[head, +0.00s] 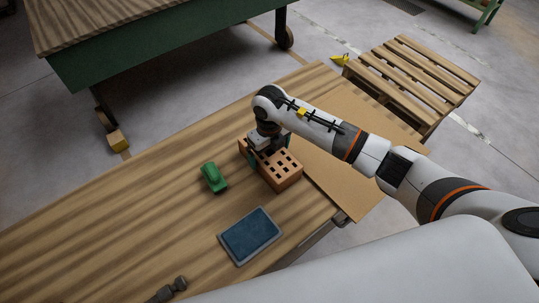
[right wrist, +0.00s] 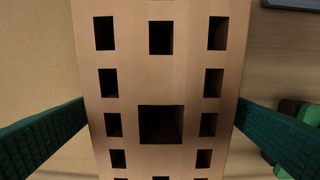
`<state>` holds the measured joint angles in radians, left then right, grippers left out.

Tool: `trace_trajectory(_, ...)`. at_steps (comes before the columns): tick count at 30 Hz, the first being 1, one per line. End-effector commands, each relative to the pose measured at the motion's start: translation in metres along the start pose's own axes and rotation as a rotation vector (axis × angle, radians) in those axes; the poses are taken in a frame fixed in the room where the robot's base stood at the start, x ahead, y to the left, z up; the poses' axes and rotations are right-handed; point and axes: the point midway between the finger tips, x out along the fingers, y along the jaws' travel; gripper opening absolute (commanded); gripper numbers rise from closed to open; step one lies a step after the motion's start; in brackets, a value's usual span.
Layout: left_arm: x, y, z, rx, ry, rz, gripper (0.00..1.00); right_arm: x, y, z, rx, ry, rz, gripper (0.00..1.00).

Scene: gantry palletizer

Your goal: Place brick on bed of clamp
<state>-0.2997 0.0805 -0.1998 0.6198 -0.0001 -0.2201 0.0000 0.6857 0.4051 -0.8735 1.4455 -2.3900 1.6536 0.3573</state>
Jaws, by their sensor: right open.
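An orange-brown brick (head: 283,176) with rows of square holes lies on the wooden table. My right gripper (head: 268,158) is over its far end, pointing down. In the right wrist view the brick (right wrist: 160,88) fills the middle, and the two green fingers stand open on either side of it. Whether they touch its sides I cannot tell. No clamp is clearly recognisable; a small dark grey object (head: 168,290) at the bottom edge is too small to name surely. My left gripper is not in view.
A green object (head: 213,178) lies left of the brick. A blue pad with a grey rim (head: 250,237) lies nearer. A tan board (head: 345,155) is to the right, a wooden pallet (head: 415,75) beyond. The left of the wooden table (head: 90,215) is clear.

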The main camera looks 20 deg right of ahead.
Motion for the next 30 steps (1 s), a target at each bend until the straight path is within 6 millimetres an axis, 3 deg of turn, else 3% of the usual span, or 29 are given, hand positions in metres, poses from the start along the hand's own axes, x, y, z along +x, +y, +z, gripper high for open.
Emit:
trace_trajectory(9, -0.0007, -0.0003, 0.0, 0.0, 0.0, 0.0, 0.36, 0.0076, -0.0004, 0.0001, -0.001, 0.0, -0.001, 1.0)
trace_trajectory(24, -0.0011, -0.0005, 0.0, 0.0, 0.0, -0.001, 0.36, 0.0047, -0.0001, -0.0014, -0.001, 0.005, -0.001, 0.18)
trace_trajectory(30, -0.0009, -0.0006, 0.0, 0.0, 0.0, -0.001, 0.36, 0.0039, -0.0001, -0.0015, -0.001, 0.005, -0.001, 0.16)
